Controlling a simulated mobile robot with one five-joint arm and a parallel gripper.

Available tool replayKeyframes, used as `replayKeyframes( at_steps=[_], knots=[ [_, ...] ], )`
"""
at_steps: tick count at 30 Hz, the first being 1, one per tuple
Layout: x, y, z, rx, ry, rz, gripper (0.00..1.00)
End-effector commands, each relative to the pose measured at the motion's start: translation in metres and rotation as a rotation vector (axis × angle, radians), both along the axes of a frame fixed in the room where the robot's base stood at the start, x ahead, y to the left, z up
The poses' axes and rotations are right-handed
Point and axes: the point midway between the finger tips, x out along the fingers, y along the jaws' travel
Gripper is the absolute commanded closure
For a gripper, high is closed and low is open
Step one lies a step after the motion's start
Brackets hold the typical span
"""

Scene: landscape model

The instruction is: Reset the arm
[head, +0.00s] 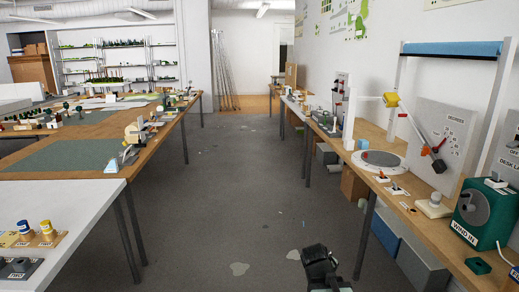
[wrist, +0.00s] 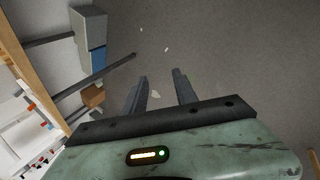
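My gripper (wrist: 160,78) shows in the wrist view with its two dark fingers apart and nothing between them. Beyond them is bare grey floor with a pale patch. In the head view a dark part of my own arm (head: 322,267) shows at the bottom, right of the middle. It is over the aisle floor, left of the right-hand bench. The fingers cannot be made out there, and most of the arm is outside the view.
Model tables (head: 60,160) fill the left. The aisle (head: 240,190) between is clear.

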Motion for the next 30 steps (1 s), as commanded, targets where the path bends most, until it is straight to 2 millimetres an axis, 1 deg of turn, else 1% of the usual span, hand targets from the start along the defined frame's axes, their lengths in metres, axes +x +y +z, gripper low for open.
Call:
replayKeyframes(
  at_steps=[1, 3, 6, 8, 9, 10, 11, 12, 14, 21, 24, 25, 27, 30],
  knots=[
    [-0.013, 0.019, -0.010, 0.101, 0.029, -0.083, 0.65],
    [-0.037, 0.043, -0.023, 0.259, 0.091, -0.248, 0.65],
    [-0.069, 0.075, -0.033, 0.434, 0.193, -0.482, 0.65],
    [-0.086, 0.087, -0.034, 0.490, 0.244, -0.616, 0.65],
    [-0.093, 0.088, -0.034, 0.498, 0.258, -0.705, 0.65],
    [-0.094, 0.087, -0.029, 0.502, 0.246, -0.754, 0.65],
    [-0.093, 0.087, -0.009, 0.500, 0.246, -0.743, 0.65],
    [-0.093, 0.087, 0.005, 0.500, 0.246, -0.741, 0.65],
    [-0.093, 0.087, 0.023, 0.499, 0.245, -0.740, 0.65],
    [-0.092, 0.086, 0.097, 0.498, 0.243, -0.737, 0.65],
    [-0.092, 0.086, 0.119, 0.498, 0.242, -0.736, 0.65],
    [-0.092, 0.086, 0.122, 0.498, 0.242, -0.736, 0.65],
    [-0.092, 0.086, 0.126, 0.498, 0.242, -0.736, 0.65],
    [-0.092, 0.086, 0.125, 0.498, 0.242, -0.736, 0.65]
  ],
)
